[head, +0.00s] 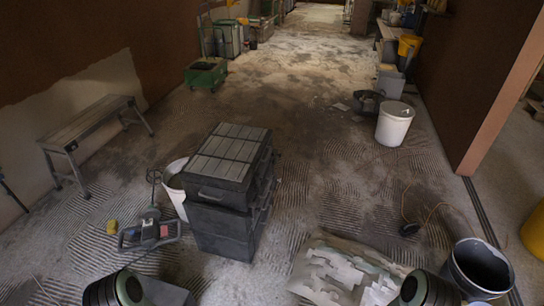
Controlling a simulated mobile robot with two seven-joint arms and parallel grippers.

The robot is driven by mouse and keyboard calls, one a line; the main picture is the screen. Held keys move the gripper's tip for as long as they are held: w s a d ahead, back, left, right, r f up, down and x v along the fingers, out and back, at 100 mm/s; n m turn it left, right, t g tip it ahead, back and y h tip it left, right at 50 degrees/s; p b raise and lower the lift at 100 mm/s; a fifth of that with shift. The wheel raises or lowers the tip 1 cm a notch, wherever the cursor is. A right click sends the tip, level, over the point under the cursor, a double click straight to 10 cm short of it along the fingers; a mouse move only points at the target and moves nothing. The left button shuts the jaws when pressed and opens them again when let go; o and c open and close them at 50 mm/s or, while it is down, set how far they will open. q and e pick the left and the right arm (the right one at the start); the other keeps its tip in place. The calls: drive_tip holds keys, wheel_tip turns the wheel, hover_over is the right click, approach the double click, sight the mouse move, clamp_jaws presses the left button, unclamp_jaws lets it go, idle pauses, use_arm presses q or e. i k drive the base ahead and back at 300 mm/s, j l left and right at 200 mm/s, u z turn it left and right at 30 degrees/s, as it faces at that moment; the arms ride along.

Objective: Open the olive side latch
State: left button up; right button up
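A stack of dark grey tool cases (222,218) stands on the floor left of centre, with a ribbed lid (229,153) on top and a handle on its front face. Its right side is in shadow. I cannot make out an olive latch on the stack or elsewhere. Parts of my two arms show at the bottom edge, one left and one right. Neither gripper's fingers are in view.
A white bucket (175,188) and a mixer tool (150,232) stand left of the stack. A stained sheet (335,272) lies in front to the right, near a dark bucket (478,268). A bench (85,128) stands at left. Floor right of the stack is mostly clear.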

sight(274, 151)
drive_tip(key=i+l, duration=0.1)
drive_tip(key=l, duration=0.15)
drive_tip(key=i+l+u, duration=0.15)
drive_tip(key=i+l, duration=0.2)
drive_tip(key=i, duration=0.2)
drive_tip(key=i+l+u, duration=0.15)
drive_tip(key=i+l, duration=0.3)
drive_tip(key=i+l+u, duration=0.1)
drive_tip(key=i+l, duration=0.4)
drive_tip(key=i, duration=0.15)
drive_tip(key=i+l+u, duration=0.15)
drive_tip(key=i+l, duration=0.35)
drive_tip(key=i+l+u, duration=0.15)
drive_tip(key=i+l, duration=0.3)
drive_tip(key=l, duration=0.2)
drive_tip(key=i+l+u, duration=0.15)
drive_tip(key=i+l, duration=0.3)
drive_tip(key=l, duration=0.2)
